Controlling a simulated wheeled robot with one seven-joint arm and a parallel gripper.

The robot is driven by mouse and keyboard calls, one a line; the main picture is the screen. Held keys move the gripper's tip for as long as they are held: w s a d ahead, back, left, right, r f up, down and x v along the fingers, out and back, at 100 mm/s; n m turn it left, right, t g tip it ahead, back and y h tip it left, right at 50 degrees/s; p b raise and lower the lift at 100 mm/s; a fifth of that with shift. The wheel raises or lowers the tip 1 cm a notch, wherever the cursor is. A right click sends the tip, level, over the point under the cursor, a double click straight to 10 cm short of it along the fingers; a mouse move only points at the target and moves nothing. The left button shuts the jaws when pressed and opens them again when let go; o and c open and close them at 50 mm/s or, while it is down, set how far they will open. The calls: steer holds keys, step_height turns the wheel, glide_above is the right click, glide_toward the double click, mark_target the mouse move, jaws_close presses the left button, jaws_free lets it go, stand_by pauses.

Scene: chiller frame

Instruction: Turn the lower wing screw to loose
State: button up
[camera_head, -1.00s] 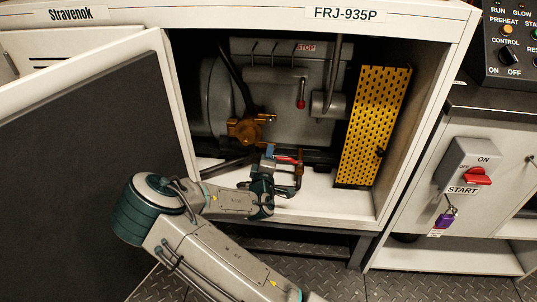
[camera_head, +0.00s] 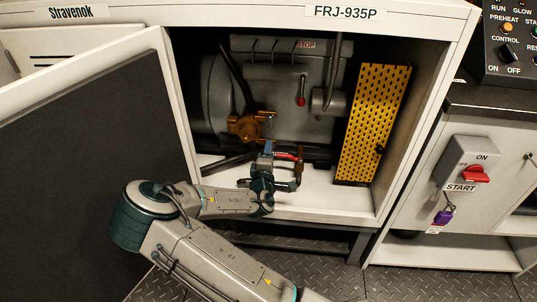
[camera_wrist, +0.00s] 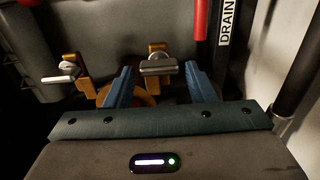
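In the wrist view, one metal wing screw (camera_wrist: 158,66) on an orange-brass bracket appears between my gripper's two blue fingertips. A second wing screw (camera_wrist: 68,73) on a similar bracket is to its left, outside the fingers. My gripper (camera_wrist: 161,78) is open, with no visible contact on either screw. In the head view, my gripper (camera_head: 267,149) is inside the open cabinet, below an orange-brass fitting (camera_head: 248,127). Part of the gripper and the screw near it are hard to make out there. I cannot tell from the views which screw is the lower one.
A red handle (camera_head: 288,157) is close to my gripper; a DRAIN label (camera_wrist: 228,22) shows in the wrist view. A yellow perforated panel (camera_head: 372,125) stands right. The open door (camera_head: 90,165) is left. The cabinet's white floor (camera_head: 325,198) is mostly clear.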

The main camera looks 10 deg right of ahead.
steer(key=shift+o, duration=0.5)
steer(key=p+v, duration=0.2)
steer(key=v, duration=1.1)
steer(key=shift+s+p, duration=0.35)
steer(key=shift+a+r, duration=0.1)
steer(key=shift+a, duration=0.05)
